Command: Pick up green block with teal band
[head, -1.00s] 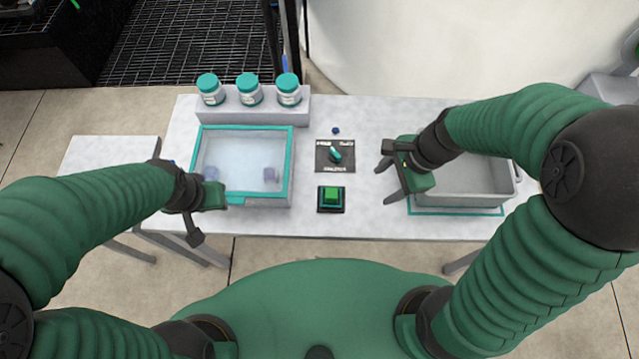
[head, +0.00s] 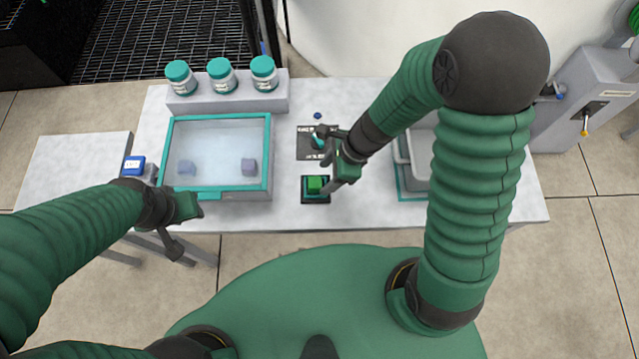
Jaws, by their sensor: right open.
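The green block (head: 315,184) with a teal band low on its sides sits on a small black square pad (head: 307,202) on the table. My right gripper (head: 329,162) is open, with its fingers above and just right of the block. One finger partly covers the block's right side in the picture. I see nothing between the fingers, and contact with the block cannot be told. My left gripper (head: 183,225) is away to the left, in front of the teal-rimmed tote; its jaw opening is unclear.
A black dial panel (head: 306,145) lies behind the block. A grey bin (head: 403,155) is at right, partly hidden by my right arm.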

